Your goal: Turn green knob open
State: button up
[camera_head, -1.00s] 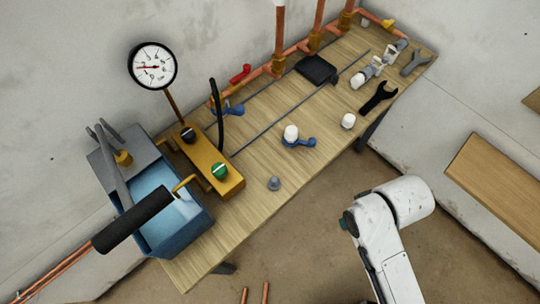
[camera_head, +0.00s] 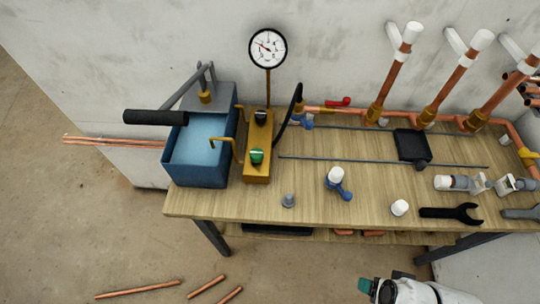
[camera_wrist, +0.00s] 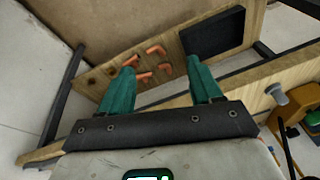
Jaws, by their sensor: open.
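The green knob (camera_head: 257,156) sits on the front top of a yellow block (camera_head: 257,175), with a black knob (camera_head: 260,117) behind it. A pressure gauge (camera_head: 268,47) stands on the block's far end. In the wrist view my gripper (camera_wrist: 162,62) has its two teal fingers spread with nothing between them. It is apart from the green knob.
A blue water tank (camera_head: 195,170) with a black-handled lever (camera_head: 155,117) stands left of the block. A grey cone (camera_head: 288,200), blue-handled valve (camera_head: 340,185) and white cap (camera_head: 399,207) lie on the bench. Copper pipes (camera_head: 390,80) rise behind. The floor in front has several loose rods.

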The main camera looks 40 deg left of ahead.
jog(key=w+a+r+n+y, duration=0.1)
jog(key=w+a+r+n, duration=0.15)
jog(key=w+a, duration=0.5)
jog(key=n+b, duration=0.2)
jog(key=n, duration=0.7)
send_near(257, 153)
jog(key=shift+g+y, duration=0.4)
jog(key=x, duration=0.6)
jog(key=p+x, duration=0.1)
jog(key=x, duration=0.1)
jog(key=shift+w+d+f, duration=0.15)
jog(key=shift+w+f, duration=0.3)
jog(key=shift+c, duration=0.5)
jog(key=c, duration=0.9)
jog(key=shift+c, duration=0.2)
